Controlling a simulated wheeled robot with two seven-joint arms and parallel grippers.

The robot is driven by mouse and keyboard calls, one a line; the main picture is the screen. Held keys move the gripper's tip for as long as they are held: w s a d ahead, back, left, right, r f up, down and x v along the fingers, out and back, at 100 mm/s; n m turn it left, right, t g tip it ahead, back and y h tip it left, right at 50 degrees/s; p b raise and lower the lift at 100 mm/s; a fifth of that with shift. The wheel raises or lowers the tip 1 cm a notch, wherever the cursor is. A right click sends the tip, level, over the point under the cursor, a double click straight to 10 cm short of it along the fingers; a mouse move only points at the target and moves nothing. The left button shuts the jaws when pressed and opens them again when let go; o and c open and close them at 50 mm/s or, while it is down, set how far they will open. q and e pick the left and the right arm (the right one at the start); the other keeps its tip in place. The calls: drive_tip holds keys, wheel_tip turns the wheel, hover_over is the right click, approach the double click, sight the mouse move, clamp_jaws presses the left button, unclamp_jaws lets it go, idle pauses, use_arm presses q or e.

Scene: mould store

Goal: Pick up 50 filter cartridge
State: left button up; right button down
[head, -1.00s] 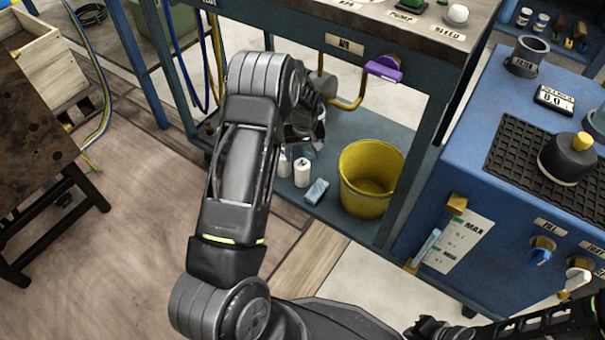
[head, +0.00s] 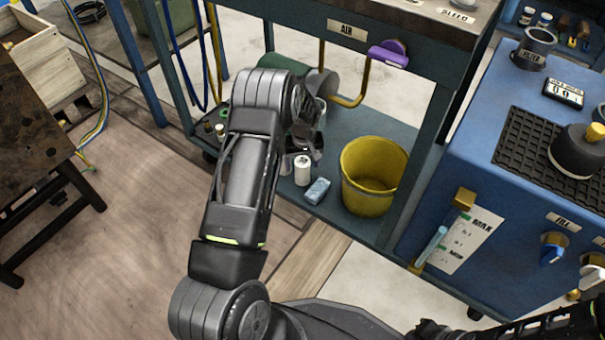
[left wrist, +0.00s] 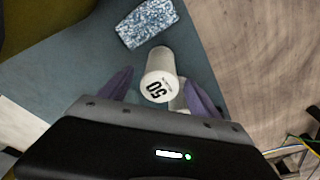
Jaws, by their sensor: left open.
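The 50 filter cartridge (left wrist: 160,80) is a white cylinder with a black "50" on its end face. In the left wrist view it shows between the two purple fingers of my open left gripper (left wrist: 159,82), with visible gaps either side. In the head view a white cylinder (head: 302,168), by its place the same cartridge, stands upright on the blue-green lower shelf (head: 335,215). My left gripper (head: 304,147) is just above and behind it there, partly hidden by my arm. A second white cylinder (head: 285,165) is close beside it, partly hidden.
A blue speckled sponge (head: 317,190) lies just in front of the cartridge. A yellow bucket (head: 370,180) stands to the right. The bench leg (head: 410,190) and upper drawer panel (head: 350,35) frame the shelf. Small bottles (head: 215,128) stand at the shelf's left.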

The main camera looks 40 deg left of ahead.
use_arm(q)
drive_tip(key=shift+c, duration=0.3)
drive_tip(key=c, duration=1.5)
drive_tip(key=shift+o, duration=0.2)
drive_tip(key=shift+r, duration=0.2)
wheel_tip(320, 180, up, 10)
drive_tip(key=p, duration=0.4)
drive_tip(key=shift+f, duration=0.15)
